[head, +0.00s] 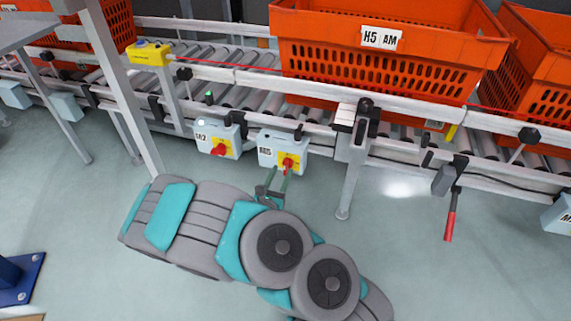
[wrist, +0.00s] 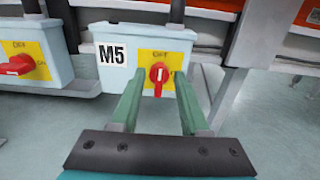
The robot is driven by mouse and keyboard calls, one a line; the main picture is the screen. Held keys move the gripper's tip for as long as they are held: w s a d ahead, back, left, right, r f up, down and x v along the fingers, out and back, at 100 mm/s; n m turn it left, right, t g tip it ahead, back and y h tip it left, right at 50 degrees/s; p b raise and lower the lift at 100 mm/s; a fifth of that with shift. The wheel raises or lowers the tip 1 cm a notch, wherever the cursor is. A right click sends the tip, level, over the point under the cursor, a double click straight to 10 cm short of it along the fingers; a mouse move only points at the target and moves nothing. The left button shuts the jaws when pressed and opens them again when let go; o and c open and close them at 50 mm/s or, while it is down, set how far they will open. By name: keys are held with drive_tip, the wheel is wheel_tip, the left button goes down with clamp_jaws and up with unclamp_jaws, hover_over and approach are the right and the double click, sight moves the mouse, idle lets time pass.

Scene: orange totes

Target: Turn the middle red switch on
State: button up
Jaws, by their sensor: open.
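My gripper (wrist: 158,80) is open and empty. In the wrist view its green fingers frame the red knob, one on each side. I cannot tell whether they touch it. In the head view my gripper (head: 273,183) is just below and in front of the M5 box. A second red switch (wrist: 15,66), on the box to the left, has its knob turned sideways.
The boxes hang below a roller conveyor (head: 235,95) carrying orange totes (head: 380,75). A metal support leg (head: 350,178) stands right of the M5 box. A red-handled lever (head: 451,215) hangs further right. A yellow box (head: 150,54) is on the rail at left.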

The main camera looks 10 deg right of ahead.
sight(285, 166)
drive_tip(key=shift+x, duration=2.3)
clamp_jaws()
